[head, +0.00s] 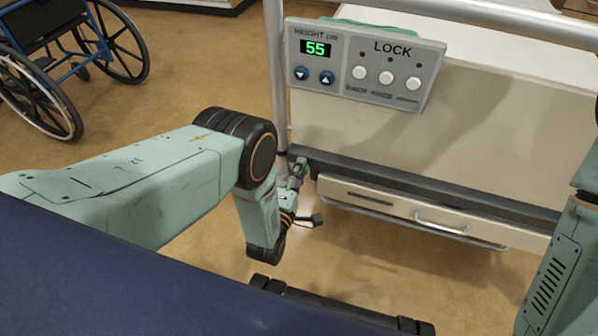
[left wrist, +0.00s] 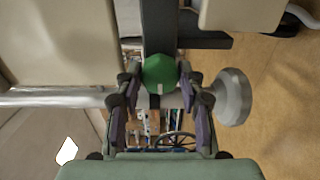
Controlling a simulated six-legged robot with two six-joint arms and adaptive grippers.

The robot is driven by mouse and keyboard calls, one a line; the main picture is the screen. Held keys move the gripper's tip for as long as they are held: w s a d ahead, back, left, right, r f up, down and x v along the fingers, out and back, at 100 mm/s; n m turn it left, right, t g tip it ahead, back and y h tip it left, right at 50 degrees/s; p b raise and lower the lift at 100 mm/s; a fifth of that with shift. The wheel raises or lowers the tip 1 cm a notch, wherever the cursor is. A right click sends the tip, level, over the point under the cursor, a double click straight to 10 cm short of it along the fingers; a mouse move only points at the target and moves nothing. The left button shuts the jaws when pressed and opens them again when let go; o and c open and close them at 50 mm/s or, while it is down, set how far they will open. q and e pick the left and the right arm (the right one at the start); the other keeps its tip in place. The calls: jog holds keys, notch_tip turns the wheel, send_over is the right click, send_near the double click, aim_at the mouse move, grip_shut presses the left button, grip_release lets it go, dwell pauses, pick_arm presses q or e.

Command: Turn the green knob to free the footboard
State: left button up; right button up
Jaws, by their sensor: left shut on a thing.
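The green knob (left wrist: 160,73) sits at the end of a dark bar in the left wrist view. My left gripper (left wrist: 160,88) has a finger on each side of the knob and is shut on it. In the head view my left gripper (head: 297,178) is at the left lower corner of the bed end, and it mostly hides the knob there. The footboard (head: 480,130) is a cream panel standing upright above the dark rail (head: 430,192). My right arm shows at the right edge, but its gripper is out of view.
A control panel (head: 365,62) reading 55 with LOCK buttons hangs on the footboard. A grey post (head: 277,90) rises by the corner. A drawer (head: 395,207) with a handle is under the rail. A wheelchair (head: 65,60) stands far left. Open floor lies between.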

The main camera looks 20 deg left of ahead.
dwell(0.3)
pick_arm(q)
jog(key=o, duration=1.2)
jog(key=shift+c, duration=0.2)
jog(key=s, duration=1.2)
jog(key=shift+a, duration=0.2)
